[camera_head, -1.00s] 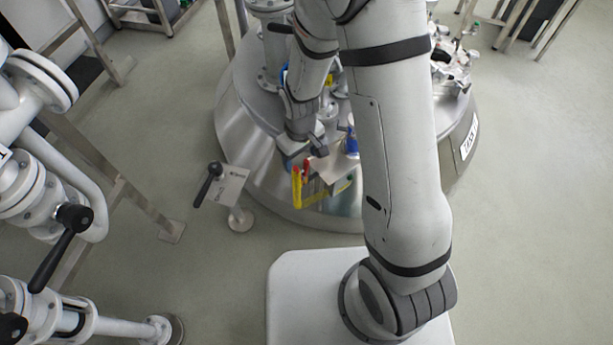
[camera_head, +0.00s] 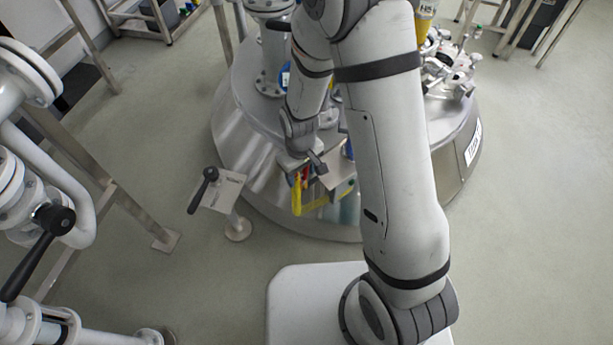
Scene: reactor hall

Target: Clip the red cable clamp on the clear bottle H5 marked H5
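A bottle with yellow contents and a white label reading about H5 (camera_head: 426,10) shows at the top edge, just right of my upper arm; its top is cut off. My gripper (camera_head: 318,166) points down at the front of the steel vessel, beside a small holder. A small red piece (camera_head: 305,174), perhaps the red cable clamp, shows just left of and below the gripper, above yellow pieces (camera_head: 310,205). I cannot tell whether the gripper touches or holds the red piece. The finger gap is too small and partly hidden to read.
The round steel vessel (camera_head: 240,165) fills the middle, with fittings (camera_head: 450,75) on its right. A lever on a post (camera_head: 205,188) stands to the left, near white pipes and valves (camera_head: 40,215). The floor at right is clear.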

